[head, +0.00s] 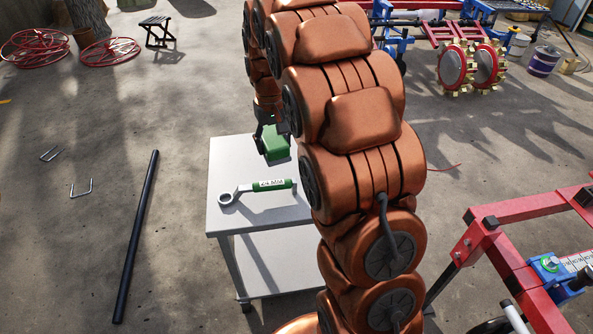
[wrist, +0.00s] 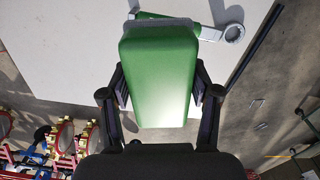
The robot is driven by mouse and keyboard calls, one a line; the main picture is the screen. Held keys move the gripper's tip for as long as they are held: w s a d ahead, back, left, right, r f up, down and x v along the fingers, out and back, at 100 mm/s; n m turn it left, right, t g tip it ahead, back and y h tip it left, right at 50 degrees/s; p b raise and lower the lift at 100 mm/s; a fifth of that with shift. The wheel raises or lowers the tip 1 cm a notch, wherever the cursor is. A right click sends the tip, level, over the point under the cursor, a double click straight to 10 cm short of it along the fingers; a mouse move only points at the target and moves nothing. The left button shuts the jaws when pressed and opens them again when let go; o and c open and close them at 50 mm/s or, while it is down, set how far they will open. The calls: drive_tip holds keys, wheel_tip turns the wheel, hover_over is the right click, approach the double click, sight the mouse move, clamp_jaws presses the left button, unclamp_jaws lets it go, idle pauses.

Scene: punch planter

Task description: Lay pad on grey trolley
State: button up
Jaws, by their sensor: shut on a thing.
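A green pad (head: 274,146) is held in my gripper over the far part of the grey trolley (head: 262,219). In the wrist view the pad (wrist: 160,75) fills the middle, with a finger of my gripper (wrist: 159,88) against each long side. The pale trolley top (wrist: 75,50) lies beneath it. I cannot tell whether the pad touches the top or hangs just above it. In the head view my arm covers the trolley's right side and most of my gripper (head: 268,136).
A ring wrench (head: 258,190) with a green, labelled handle lies across the trolley top, nearer the front than the pad. A black bar (head: 136,235) and two metal U-shaped pieces (head: 82,188) lie on the floor at left. A red frame (head: 500,245) stands at right.

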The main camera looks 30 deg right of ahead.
drive_tip(key=s+d+f+b, duration=0.1)
drive_tip(key=s+d+f, duration=0.2)
drive_tip(key=s, duration=0.1)
drive_tip(key=s+d+f+m+b, duration=0.1)
drive_tip(key=s+d+f+b, duration=0.1)
drive_tip(key=s+d+f, duration=0.2)
drive_tip(key=s+d+f+m+b, duration=0.1)
drive_tip(key=s+d+f, duration=0.2)
drive_tip(key=s, duration=0.3)
drive_tip(key=shift+s+d+f+b, duration=0.2)
drive_tip(key=shift+d+b, duration=0.1)
drive_tip(key=shift+d, duration=0.35)
drive_tip(key=w, duration=0.5)
drive_tip(key=w+d+f, duration=0.1)
drive_tip(key=w, duration=0.4)
drive_tip(key=w+d, duration=0.1)
drive_tip(key=w, duration=0.4)
drive_tip(key=shift+w+f, duration=0.25)
drive_tip(key=shift+f, duration=0.05)
drive_tip(key=shift+w+f, duration=0.1)
drive_tip(key=shift+f, duration=1.65)
drive_tip(key=shift+f, duration=0.2)
drive_tip(key=o, duration=1)
drive_tip(key=shift+r, duration=0.1)
